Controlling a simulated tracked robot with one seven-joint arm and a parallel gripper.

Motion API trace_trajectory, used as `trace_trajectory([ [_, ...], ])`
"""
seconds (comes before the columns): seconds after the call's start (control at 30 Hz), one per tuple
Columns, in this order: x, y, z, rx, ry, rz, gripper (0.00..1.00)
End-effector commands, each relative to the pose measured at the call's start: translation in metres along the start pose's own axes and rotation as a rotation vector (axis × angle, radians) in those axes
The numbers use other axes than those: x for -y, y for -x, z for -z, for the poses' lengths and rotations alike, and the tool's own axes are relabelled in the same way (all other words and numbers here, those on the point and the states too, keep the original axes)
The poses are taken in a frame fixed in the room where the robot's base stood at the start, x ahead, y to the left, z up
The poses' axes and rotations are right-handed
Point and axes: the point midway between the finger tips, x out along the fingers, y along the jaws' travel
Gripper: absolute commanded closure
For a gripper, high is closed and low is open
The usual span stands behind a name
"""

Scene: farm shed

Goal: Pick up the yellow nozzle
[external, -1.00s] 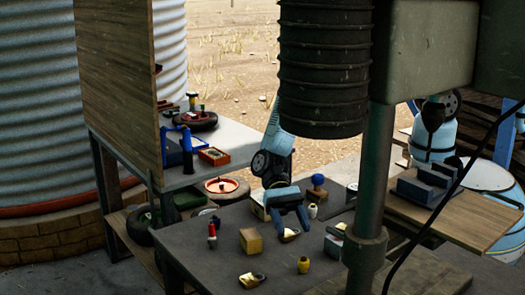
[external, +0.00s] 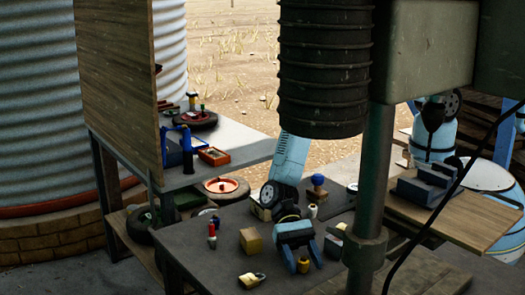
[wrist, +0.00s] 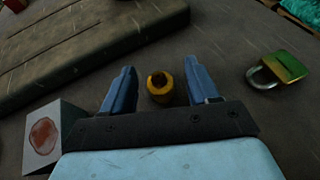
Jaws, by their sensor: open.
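The yellow nozzle (external: 303,267) stands on the dark workbench in the external view. In the wrist view the nozzle (wrist: 160,92) sits between my two blue fingers, with its dark round opening facing the camera. My gripper (external: 300,260) is open and low over the bench, with one finger on each side of the nozzle. In the wrist view my gripper (wrist: 159,72) shows a gap between each finger and the nozzle. The nozzle's lower part is hidden in the wrist view.
A grey block with a reddish spot (wrist: 42,135) is at the wrist view's lower left.

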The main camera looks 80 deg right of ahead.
Motion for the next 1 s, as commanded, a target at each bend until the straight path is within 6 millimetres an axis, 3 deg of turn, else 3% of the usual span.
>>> trace_trajectory([
  [0.23, 0.0003, -0.0022, 0.0005, 0.000, -0.001, 0.001, 0.40],
  [0.8, 0.0001, -0.0020, 0.0004, 0.000, -0.001, 0.001, 0.95],
  [1.0, 0.0002, -0.0020, 0.0002, 0.000, -0.001, 0.001, 0.96],
])
